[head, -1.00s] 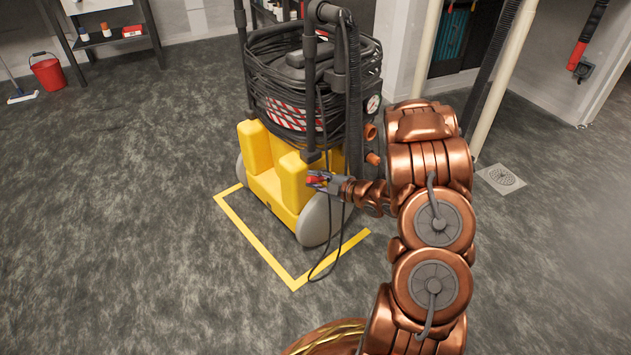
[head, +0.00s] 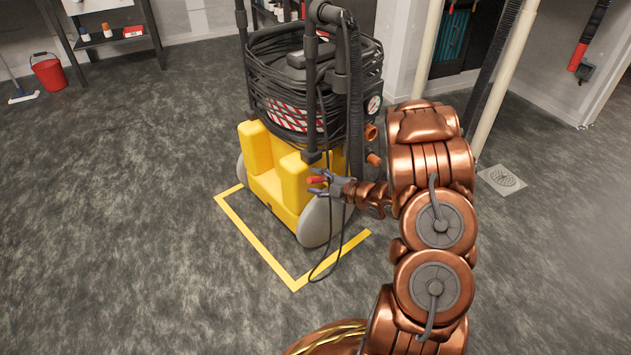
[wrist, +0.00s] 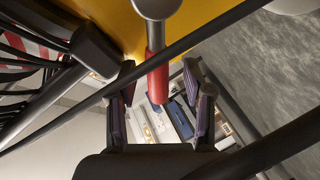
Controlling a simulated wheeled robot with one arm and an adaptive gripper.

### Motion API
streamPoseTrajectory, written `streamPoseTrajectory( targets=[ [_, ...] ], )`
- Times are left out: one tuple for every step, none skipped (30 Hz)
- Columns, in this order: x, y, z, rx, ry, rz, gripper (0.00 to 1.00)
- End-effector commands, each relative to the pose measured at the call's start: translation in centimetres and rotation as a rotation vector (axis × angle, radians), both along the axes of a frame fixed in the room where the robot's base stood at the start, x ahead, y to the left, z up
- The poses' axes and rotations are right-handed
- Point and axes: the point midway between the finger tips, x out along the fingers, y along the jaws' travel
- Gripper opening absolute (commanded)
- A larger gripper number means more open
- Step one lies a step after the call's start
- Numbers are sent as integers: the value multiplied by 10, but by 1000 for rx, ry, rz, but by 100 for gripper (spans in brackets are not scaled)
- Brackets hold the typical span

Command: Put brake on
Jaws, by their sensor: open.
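The extraction machine (head: 293,185) has a yellow base and grey wheels. Its brake lever with a red grip (head: 316,180) sticks out by the near wheel. In the wrist view the red grip (wrist: 156,75) hangs from a grey round pivot, its lower end between my fingers. My gripper (head: 325,184) is open at the lever, one finger to each side of the red grip (wrist: 163,92). The fingers look apart from the grip in the wrist view; any contact is hard to tell.
A dark cable (head: 342,235) hangs beside the near wheel and crosses the wrist view diagonally. A black hose (head: 355,100) runs down the machine's side. Yellow floor tape (head: 255,242) marks the front. Open floor (head: 120,230) lies to the left.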

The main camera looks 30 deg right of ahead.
Motion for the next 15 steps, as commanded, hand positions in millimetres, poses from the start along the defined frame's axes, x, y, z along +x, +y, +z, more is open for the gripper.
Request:
streamPoseTrajectory(
  targets=[
    [-4,-3,1,-1,1,-2,52],
    [-7,-4,2,-1,1,-2,52],
    [-11,-6,3,-1,0,-2,52],
    [-15,-8,4,0,0,-4,52],
    [-20,-9,6,0,0,-4,52],
    [-26,-11,7,1,0,-4,52],
    [-30,-13,8,0,1,-3,52],
    [-34,-14,9,-1,1,-3,52],
    [-40,-17,11,-2,2,-3,52],
    [-44,-19,12,-2,2,-4,52],
    [-49,-21,13,-2,2,-4,52],
    [-54,-23,14,-2,2,-4,52],
    [-58,-24,16,-2,1,-2,52],
    [-62,-26,17,-1,0,-2,52],
    [-67,-28,18,-1,0,-2,52]
  ],
)
